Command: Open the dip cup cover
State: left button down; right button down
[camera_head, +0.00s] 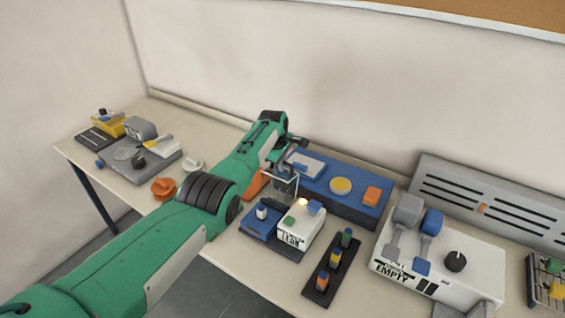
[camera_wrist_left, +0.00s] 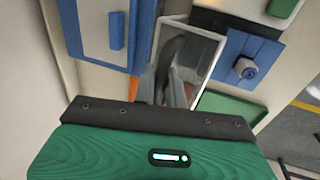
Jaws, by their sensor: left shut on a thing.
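My left gripper (camera_head: 290,172) is at the middle of the bench, at a small clear box-like cup with a pale-framed cover (camera_head: 284,184). In the left wrist view the cover (camera_wrist_left: 205,52) is a tilted, pale-edged panel, and the grey fingers (camera_wrist_left: 163,88) are at its near-left edge. The gripper is shut on the cover, as far as I can tell; the exact contact is partly hidden by the fingers and a dark part between them. My right gripper is not in view.
A blue tray (camera_head: 352,208) with a yellow disc and orange block lies behind. A white box (camera_head: 299,232) with a lit lamp and a dark rack (camera_head: 320,290) stand in front. A white machine marked EMPTY (camera_head: 440,265) is at right. A grey device (camera_head: 140,160) is at far left.

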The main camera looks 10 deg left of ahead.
aim_at(277, 174)
pick_arm(q)
jog(key=shift+w+f, duration=0.1)
jog(key=shift+w, duration=0.1)
dwell(0.3)
jog(key=c, duration=1.5)
grip_release()
jog(key=shift+c, duration=0.2)
jog(key=shift+p+v, duration=0.4)
jog(key=shift+v, duration=0.45)
jog(key=b+v, duration=0.2)
jog(key=v, duration=1)
